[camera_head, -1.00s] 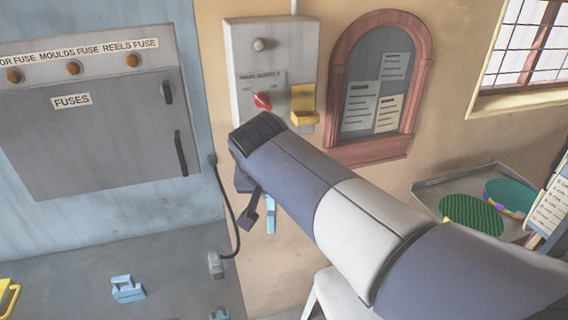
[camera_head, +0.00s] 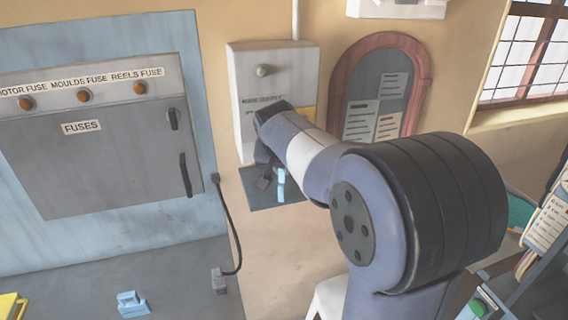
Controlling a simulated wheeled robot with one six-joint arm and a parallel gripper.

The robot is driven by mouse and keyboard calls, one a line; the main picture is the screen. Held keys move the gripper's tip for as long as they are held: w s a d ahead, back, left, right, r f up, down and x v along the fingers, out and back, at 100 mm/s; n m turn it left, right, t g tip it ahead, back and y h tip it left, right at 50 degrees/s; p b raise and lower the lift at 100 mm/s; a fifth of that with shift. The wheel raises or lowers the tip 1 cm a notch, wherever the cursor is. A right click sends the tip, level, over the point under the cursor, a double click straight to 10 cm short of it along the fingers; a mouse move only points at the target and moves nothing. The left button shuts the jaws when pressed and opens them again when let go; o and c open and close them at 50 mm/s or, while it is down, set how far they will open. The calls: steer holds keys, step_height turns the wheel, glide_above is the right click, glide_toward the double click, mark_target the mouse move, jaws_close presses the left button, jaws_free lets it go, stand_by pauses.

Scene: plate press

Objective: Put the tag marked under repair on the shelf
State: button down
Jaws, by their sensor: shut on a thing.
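My gripper (camera_head: 268,178) is seen from behind, partly hidden by my wrist, just below the grey supply box. It is shut on a small light blue piece (camera_head: 281,183), of which only a strip shows. I cannot read any marking on it, so I cannot tell whether it is the under repair tag. A flat dark blue-grey surface (camera_head: 291,197) lies behind and below the gripper, under the box. It may be the shelf. I cannot tell whether the light blue piece touches it.
The grey supply box (camera_head: 246,78) hangs above, with a yellow part (camera_head: 308,117) mostly hidden by my arm. A fuse cabinet (camera_head: 110,150) is at left. A light blue block (camera_head: 131,304) and a yellow object (camera_head: 10,305) lie lower left. An arched notice board (camera_head: 375,62) is right.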

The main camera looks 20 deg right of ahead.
mark_target(281, 184)
steer(key=w, duration=0.2)
steer(key=w+d+f+p, duration=0.1)
steer(key=shift+d, duration=0.1)
steer(key=shift+f, duration=0.3)
steer(key=shift+f, duration=0.1)
steer(key=c, duration=1.4)
jaws_free()
steer(key=shift+s+r, duration=0.1)
steer(key=shift+r, duration=0.2)
steer(key=b+v, duration=0.1)
steer(key=v, duration=1)
steer(key=shift+r, duration=0.3)
